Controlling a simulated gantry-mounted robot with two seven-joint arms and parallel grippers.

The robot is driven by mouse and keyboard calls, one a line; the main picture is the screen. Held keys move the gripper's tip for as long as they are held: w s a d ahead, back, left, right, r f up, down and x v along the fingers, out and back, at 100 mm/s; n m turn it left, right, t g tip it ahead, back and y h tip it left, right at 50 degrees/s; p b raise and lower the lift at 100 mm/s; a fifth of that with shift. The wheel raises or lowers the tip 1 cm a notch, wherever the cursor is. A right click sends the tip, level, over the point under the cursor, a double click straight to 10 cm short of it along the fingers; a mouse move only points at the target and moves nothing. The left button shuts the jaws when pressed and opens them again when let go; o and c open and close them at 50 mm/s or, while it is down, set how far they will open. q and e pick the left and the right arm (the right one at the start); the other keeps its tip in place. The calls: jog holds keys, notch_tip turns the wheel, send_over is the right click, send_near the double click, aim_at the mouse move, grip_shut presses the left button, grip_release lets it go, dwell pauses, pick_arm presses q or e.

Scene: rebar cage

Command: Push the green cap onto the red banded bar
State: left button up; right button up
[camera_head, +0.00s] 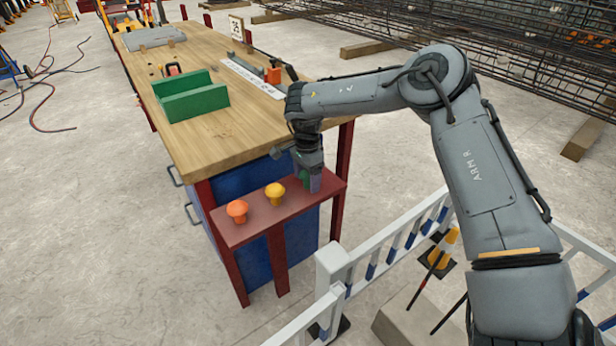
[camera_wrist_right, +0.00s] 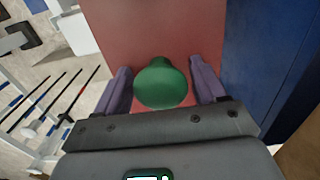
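The green cap (camera_wrist_right: 160,84) stands on the red shelf at the end of the workbench; in the head view only a bit of it (camera_head: 304,180) shows behind my gripper. My right gripper (camera_wrist_right: 163,88) is open, with one purple finger on either side of the cap. A gap shows at the right finger; the left one is very close, and I cannot tell if it touches. In the wrist view, several thin bars stand at the left, and one carries a red band (camera_wrist_right: 88,84). Its free end looks bare. My left gripper is out of view.
An orange cap (camera_head: 237,210) and a yellow cap (camera_head: 275,192) stand on the red shelf (camera_head: 255,228), left of my right gripper. A white and blue barrier (camera_head: 375,255) runs between shelf and bars. A green channel (camera_head: 190,96) lies on the workbench (camera_head: 185,145).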

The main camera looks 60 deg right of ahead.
jog(key=c, duration=0.7)
jog(key=shift+c, duration=0.2)
jog(key=shift+r, duration=0.15)
